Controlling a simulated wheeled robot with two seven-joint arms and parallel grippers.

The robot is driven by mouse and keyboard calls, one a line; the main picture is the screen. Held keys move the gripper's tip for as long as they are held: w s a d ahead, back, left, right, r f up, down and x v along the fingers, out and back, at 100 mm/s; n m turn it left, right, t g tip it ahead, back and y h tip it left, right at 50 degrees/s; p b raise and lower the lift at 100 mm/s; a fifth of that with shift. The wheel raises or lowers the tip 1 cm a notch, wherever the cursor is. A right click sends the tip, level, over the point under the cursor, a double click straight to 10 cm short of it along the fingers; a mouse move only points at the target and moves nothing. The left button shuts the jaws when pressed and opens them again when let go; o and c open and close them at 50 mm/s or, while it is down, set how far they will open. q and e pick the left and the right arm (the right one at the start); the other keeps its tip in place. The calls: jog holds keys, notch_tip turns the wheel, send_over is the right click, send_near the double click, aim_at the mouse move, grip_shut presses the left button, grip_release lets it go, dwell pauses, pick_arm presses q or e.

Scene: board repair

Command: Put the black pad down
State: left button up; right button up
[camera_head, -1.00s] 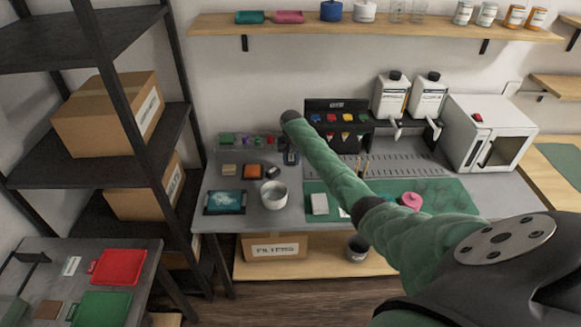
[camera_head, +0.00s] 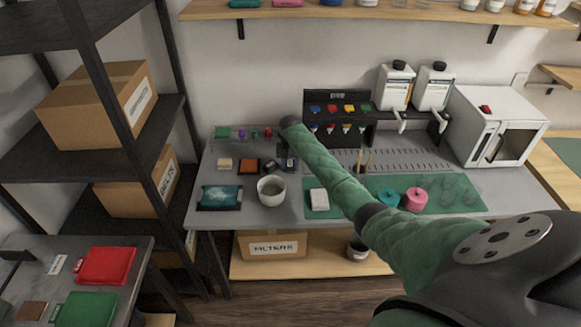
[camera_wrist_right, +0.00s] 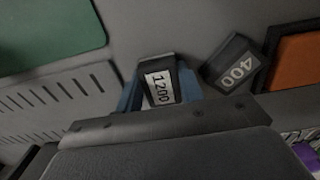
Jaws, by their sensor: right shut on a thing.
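A black pad marked 1200 (camera_wrist_right: 158,88) shows in the right wrist view between the blue fingers of my right gripper (camera_wrist_right: 157,92). The gripper is shut on it, just over the grey bench. A second black pad, marked 400 (camera_wrist_right: 234,65), lies right beside it, tilted in the picture. In the head view my right gripper (camera_head: 291,160) is at the back left of the bench, partly hidden under its own wrist. Whether the held pad touches the bench is not clear. My left gripper is in neither view.
An orange pad (camera_head: 248,165) and a beige pad (camera_head: 224,165) lie left of the gripper. A row of small coloured items (camera_head: 243,134) stands behind. In front are a tablet (camera_head: 219,197), a white cup (camera_head: 271,190) and a green mat (camera_head: 455,207).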

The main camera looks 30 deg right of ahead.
aim_at(290, 164)
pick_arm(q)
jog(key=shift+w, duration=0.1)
pick_arm(e)
jog(key=shift+s+f, duration=0.1)
jog(key=shift+f, duration=0.25)
